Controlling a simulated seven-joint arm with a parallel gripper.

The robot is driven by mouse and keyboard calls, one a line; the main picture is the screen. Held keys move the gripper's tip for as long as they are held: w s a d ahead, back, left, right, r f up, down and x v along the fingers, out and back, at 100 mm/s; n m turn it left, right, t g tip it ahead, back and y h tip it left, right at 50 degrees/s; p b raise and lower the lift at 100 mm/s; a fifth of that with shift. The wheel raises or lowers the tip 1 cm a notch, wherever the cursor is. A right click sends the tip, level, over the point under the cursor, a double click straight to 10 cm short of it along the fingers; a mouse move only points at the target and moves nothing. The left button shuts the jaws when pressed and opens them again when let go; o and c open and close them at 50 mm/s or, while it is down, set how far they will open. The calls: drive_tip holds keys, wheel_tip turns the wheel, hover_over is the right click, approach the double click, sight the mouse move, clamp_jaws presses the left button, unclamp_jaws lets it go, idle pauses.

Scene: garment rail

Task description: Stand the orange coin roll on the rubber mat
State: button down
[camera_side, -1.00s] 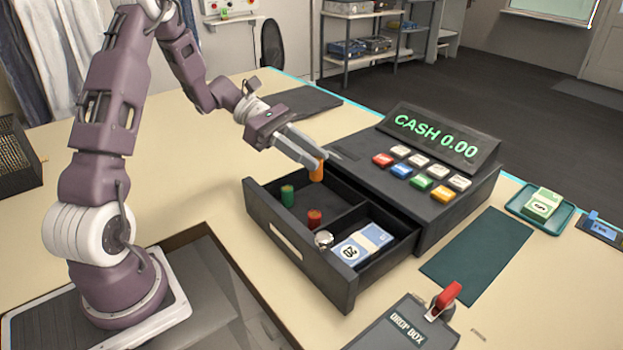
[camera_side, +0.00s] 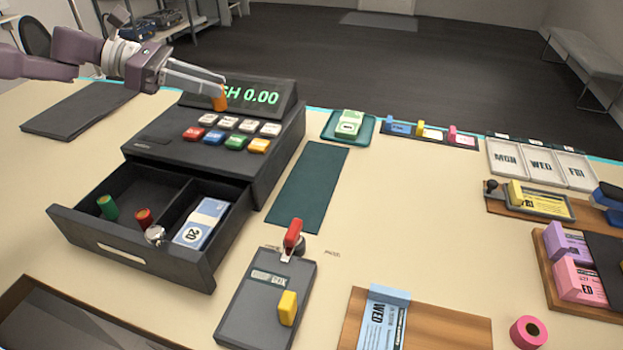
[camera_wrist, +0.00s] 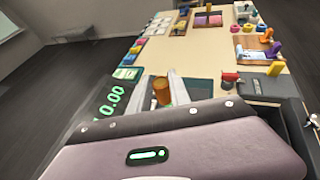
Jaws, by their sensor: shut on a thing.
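My gripper (camera_side: 214,88) is shut on the orange coin roll (camera_side: 220,102), held in the air in front of the register's display. The roll also shows between the fingers in the wrist view (camera_wrist: 161,91). A dark green flat mat (camera_side: 308,186) lies bare on the counter to the right of the cash register (camera_side: 250,160). In the side view, the gripper and roll are up and left of this mat. Part of the mat shows beyond the fingers in the wrist view (camera_wrist: 200,89).
The open drawer (camera_side: 130,262) holds a green roll (camera_side: 107,207), a red roll (camera_side: 144,218) and banknotes (camera_side: 201,222). A dark grey sheet (camera_side: 80,110) lies far left.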

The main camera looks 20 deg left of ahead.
drive_tip(key=w+d+r+n+t+y, duration=0.1)
drive_tip(key=w+d+n+t+y, duration=0.2)
drive_tip(key=w+d+n+t, duration=0.3)
drive_tip(key=n+t+y, duration=0.2)
drive_tip(key=n+y, duration=1)
drive_tip(key=y, duration=0.3)
hover_over(311, 188)
wheel_tip(311, 188, down, 18)
drive_tip(key=shift+w+f, duration=0.1)
drive_tip(key=shift+f, duration=0.1)
drive_tip(key=c, duration=1.2)
unclamp_jaws()
drive_tip(key=shift+g, duration=0.3)
